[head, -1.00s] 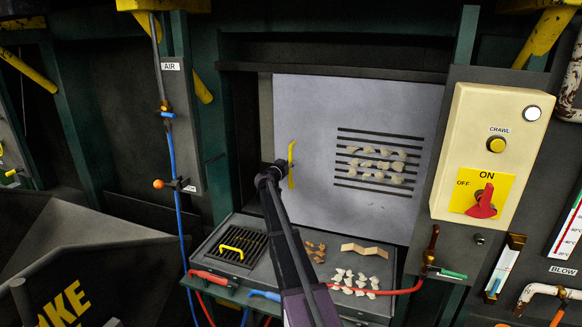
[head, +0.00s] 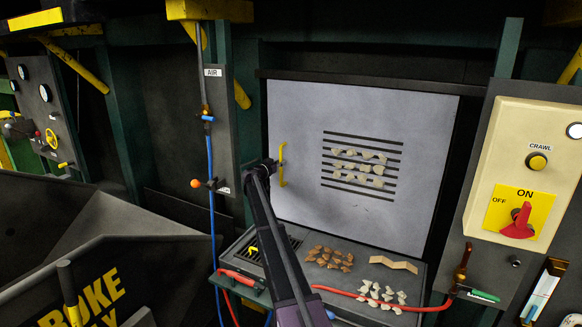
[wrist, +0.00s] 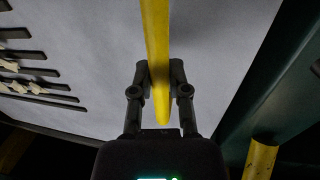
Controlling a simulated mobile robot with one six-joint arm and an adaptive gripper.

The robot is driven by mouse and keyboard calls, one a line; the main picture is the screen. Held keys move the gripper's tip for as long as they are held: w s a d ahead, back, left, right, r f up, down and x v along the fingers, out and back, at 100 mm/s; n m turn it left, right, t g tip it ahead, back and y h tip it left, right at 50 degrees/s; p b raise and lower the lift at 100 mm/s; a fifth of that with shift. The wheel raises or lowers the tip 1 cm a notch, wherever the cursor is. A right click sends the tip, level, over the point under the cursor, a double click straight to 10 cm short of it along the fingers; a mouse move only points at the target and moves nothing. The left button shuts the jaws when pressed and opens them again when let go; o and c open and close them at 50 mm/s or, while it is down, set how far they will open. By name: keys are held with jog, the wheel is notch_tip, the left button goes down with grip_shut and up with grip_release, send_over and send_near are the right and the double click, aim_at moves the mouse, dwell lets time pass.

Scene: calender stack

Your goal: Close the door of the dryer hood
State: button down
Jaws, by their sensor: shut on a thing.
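The dryer hood door (head: 300,115) is a pale grey panel with several dark horizontal slots. Its left edge lies close beside the dark frame on the left, with hardly any gap showing; I cannot tell whether it is fully flush. A yellow vertical bar handle (head: 282,180) stands near the left edge of the door. My gripper (head: 275,165) reaches up to the handle from below. In the wrist view, the two fingers of my gripper (wrist: 160,78) are shut on the yellow handle (wrist: 156,35), one on each side.
A shelf (head: 345,245) below the door holds brown scraps (head: 328,258), pale scraps (head: 380,294) and a folded strip (head: 391,265). A red hose (head: 400,304) crosses its front. A control box (head: 520,150) stands right. A dark bin (head: 110,250) fills the lower left.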

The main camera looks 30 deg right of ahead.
jog(key=shift+w, duration=0.15)
jog(key=c, duration=0.6)
grip_release()
jog(key=shift+a+r, duration=0.1)
jog(key=v, duration=1.2)
jog(key=shift+w, duration=0.1)
